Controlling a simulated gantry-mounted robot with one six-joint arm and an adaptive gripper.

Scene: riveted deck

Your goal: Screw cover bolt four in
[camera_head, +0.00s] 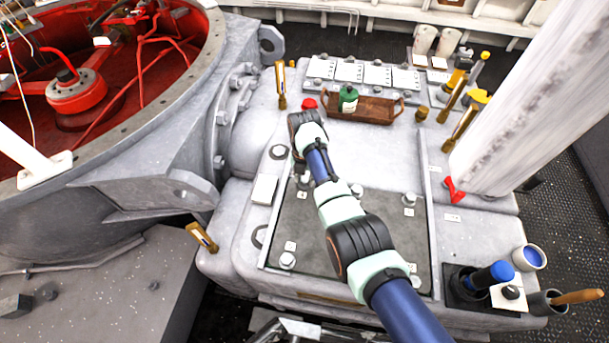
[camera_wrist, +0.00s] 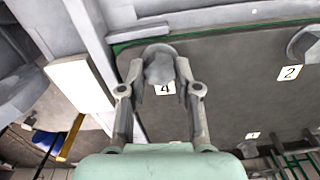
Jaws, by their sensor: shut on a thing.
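The dark cover plate (camera_head: 335,245) lies on the grey housing and shows as a dark sheet in the wrist view (camera_wrist: 235,85). Cover bolt four (camera_wrist: 158,66) stands at a corner of it, beside a white label marked 4 (camera_wrist: 165,88). My gripper (camera_wrist: 160,76) is shut on this bolt, with one finger on each side of its head. A bolt (camera_wrist: 308,45) by label 2 (camera_wrist: 289,73) stands at the right of the wrist view.
More bolts stand at the plate's lower left (camera_head: 287,260) and upper right (camera_head: 409,200). A white block (camera_head: 264,189) lies left of the plate. A brown tray (camera_head: 365,108) holds a green bottle (camera_head: 348,98) behind. Cups and a blue-capped tool (camera_head: 490,274) stand front right.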

